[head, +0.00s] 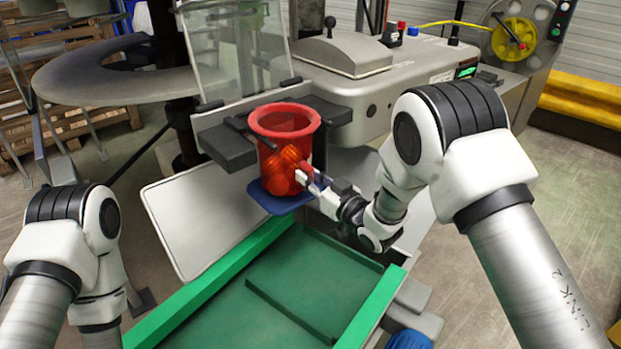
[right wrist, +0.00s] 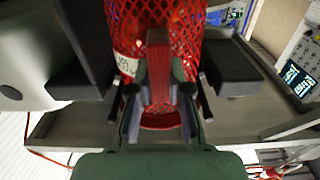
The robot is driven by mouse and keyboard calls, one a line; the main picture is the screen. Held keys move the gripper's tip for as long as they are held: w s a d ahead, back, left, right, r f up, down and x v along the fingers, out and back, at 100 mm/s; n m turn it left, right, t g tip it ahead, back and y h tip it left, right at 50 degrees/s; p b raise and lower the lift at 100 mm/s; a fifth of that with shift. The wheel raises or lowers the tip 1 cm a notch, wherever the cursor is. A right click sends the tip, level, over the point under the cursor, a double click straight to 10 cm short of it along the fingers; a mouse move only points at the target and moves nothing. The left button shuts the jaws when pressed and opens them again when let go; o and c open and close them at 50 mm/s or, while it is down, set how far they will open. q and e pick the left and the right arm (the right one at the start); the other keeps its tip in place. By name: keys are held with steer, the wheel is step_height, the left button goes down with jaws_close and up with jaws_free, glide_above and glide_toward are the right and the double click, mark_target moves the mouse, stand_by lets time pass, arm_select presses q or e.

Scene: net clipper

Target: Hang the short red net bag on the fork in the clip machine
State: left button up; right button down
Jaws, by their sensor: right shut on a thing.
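The short red net bag (head: 283,122) hangs upright with a wide round rim at its top, in front of the clip machine (head: 350,75). Orange-red contents show through its mesh. In the right wrist view the red netting (right wrist: 185,30) fills the upper middle, with a white printed label on its left. My right gripper (head: 306,179) is shut on the red bag's lower right side; its fingers (right wrist: 158,85) pinch a red strip. Dark blocks (head: 226,146) of the machine flank the bag. I cannot clearly make out the fork or whether the bag touches it. My left gripper is out of view.
A blue plate (head: 281,197) lies below the bag. A green-sided tray (head: 235,318) is in front. A pale panel (head: 197,220) is at the left, and a clear guard (head: 236,50) stands behind. A round grey table (head: 115,82) is at the back left.

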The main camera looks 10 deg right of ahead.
steer(key=shift+d, duration=0.25)
steer(key=shift+s+f+b, duration=0.15)
steer(key=shift+f+b, duration=0.2)
steer(key=shift+f, duration=0.15)
steer(key=shift+s+f, duration=0.15)
steer(key=shift+f, duration=0.25)
steer(key=c, duration=1)
jaws_free()
steer(key=shift+w+f, duration=0.1)
steer(key=shift+w, duration=0.1)
steer(key=v, duration=1.2)
steer(key=shift+s, duration=0.1)
